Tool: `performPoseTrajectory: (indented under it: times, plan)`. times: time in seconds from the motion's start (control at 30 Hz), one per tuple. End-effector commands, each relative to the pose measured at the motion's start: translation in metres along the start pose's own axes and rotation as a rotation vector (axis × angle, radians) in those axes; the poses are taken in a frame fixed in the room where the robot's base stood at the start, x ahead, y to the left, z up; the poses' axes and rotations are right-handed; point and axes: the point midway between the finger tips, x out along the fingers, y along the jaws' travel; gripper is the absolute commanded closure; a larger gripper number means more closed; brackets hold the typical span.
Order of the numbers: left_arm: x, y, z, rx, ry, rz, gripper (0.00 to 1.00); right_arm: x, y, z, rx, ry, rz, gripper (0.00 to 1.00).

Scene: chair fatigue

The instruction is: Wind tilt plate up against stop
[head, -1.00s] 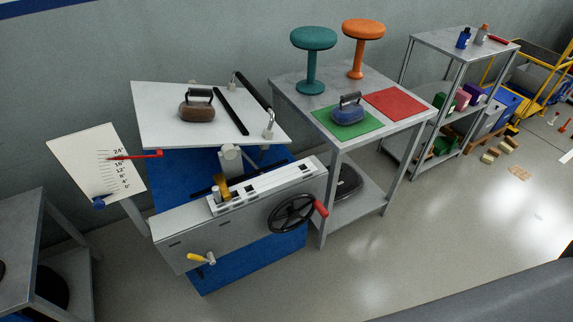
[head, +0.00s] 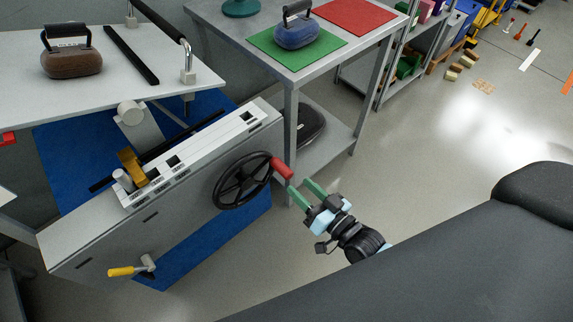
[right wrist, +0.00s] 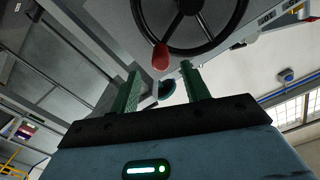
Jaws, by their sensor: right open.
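The tilt plate (head: 95,85) is a pale board at the upper left of the head view, with a brown weight (head: 72,62) on it. The black handwheel (head: 240,182) is on the front of the grey machine (head: 180,205). Its red handle (head: 282,168) sticks out at the wheel's upper right. My right gripper (head: 303,192) has green fingers and is open just below the red handle. In the right wrist view the red handle (right wrist: 161,56) shows beyond the gap between the open fingers (right wrist: 162,88), with nothing between them. My left gripper is not in view.
A yellow-handled crank (head: 122,271) is low on the machine front. A grey table (head: 340,50) with a blue weight (head: 296,30) on a green mat (head: 262,50) and a red mat (head: 345,14) stands behind. Floor to the right is open.

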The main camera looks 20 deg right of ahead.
Motion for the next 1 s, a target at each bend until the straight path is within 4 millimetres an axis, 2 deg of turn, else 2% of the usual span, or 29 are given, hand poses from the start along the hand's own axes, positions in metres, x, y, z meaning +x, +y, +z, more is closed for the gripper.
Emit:
performPoseTrajectory:
  times: [0.27, 0.7, 1.0]
  plan:
    - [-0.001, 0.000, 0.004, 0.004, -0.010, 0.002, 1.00, 0.007, 0.001, -0.003, 0.003, 0.011, -0.004, 0.54]
    - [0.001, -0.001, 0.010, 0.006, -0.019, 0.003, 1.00, 0.065, 0.000, -0.003, 0.004, 0.010, -0.004, 0.54]
    - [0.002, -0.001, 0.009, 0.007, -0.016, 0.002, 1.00, 0.081, 0.000, -0.003, 0.003, 0.010, -0.004, 0.54]
